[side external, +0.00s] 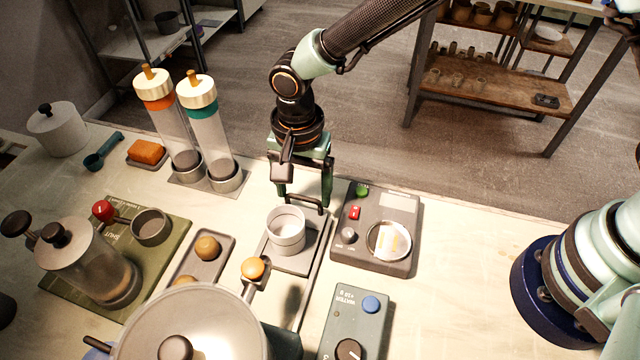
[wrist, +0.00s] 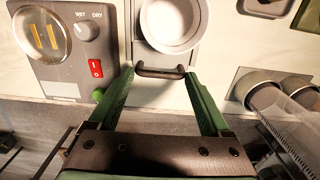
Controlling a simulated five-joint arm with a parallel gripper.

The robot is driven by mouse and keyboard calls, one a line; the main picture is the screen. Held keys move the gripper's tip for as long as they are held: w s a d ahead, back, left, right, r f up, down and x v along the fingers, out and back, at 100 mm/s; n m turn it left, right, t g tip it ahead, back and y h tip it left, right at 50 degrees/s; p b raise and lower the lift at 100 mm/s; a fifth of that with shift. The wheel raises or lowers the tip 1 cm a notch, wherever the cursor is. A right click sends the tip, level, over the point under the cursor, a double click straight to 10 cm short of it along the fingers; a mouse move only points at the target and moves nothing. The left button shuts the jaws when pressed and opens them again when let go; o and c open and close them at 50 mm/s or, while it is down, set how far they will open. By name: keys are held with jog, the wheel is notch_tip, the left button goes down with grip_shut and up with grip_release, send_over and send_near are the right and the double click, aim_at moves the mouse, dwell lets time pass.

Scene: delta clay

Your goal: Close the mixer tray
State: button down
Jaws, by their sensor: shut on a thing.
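The mixer tray (side external: 305,262) is a grey plate on rails, pulled out from the large round mixer (side external: 225,325) with a dark-knobbed lid. A white cup (side external: 286,232) stands upright on the tray; it also shows at the top of the wrist view (wrist: 172,20). The tray's dark bar handle (wrist: 160,72) is at the tray's far end. My gripper (side external: 304,200) is at that handle, pointing down, with its green fingers at the two ends of the bar, shut on it. The fingers also show in the wrist view (wrist: 160,76).
A grey control box (side external: 374,255) with a red switch stands close right of the tray. A second box (side external: 355,325) with a blue button is nearer. A small dish with brown balls (side external: 207,247) lies left. Two clear cylinders (side external: 208,125) stand behind left.

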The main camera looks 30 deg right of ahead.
aim_at(283, 230)
jog(key=s+a, duration=0.2)
jog(key=a, duration=0.1)
jog(key=s+a, duration=0.3)
jog(key=shift+s+a+r, duration=0.1)
jog(key=shift+s+a, duration=0.05)
jog(key=shift+s, duration=0.05)
jog(key=shift+c, duration=0.2)
grip_release()
jog(key=shift+r, duration=0.3)
notch_tip(283, 230, up, 12)
jog(key=shift+f, duration=0.25)
